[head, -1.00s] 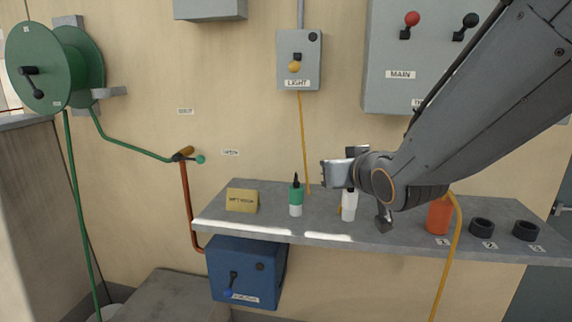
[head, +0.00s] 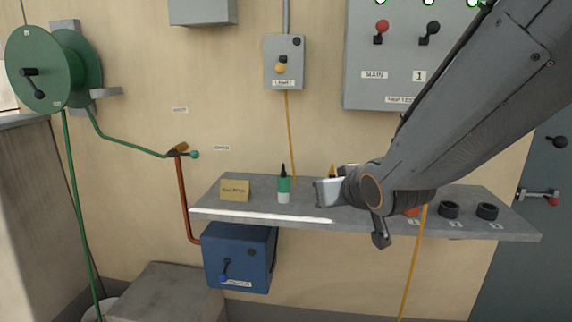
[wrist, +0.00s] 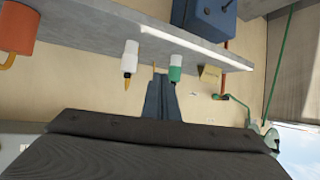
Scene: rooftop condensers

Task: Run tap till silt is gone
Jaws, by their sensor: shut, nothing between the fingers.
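The tap (head: 180,151) is on a red-brown pipe (head: 184,200) on the wall, left of the shelf. Its orange-brown handle lies tilted across the pipe top. A green hose (head: 130,140) runs from it to the green reel (head: 50,70), and another length hangs down to a pale round container (head: 99,311), cut by the bottom edge. No water or silt can be made out. My gripper (head: 324,192) is shut and empty, over the shelf, right of the tap and apart from it. In the wrist view the shut fingers (wrist: 161,92) show between two bottles.
The shelf (head: 300,217) holds a green-and-white bottle (head: 284,187), a yellow card (head: 235,190) and black rings (head: 448,210). A white bottle (wrist: 131,57) shows in the wrist view. A blue box (head: 240,258) hangs below; switch boxes hang above.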

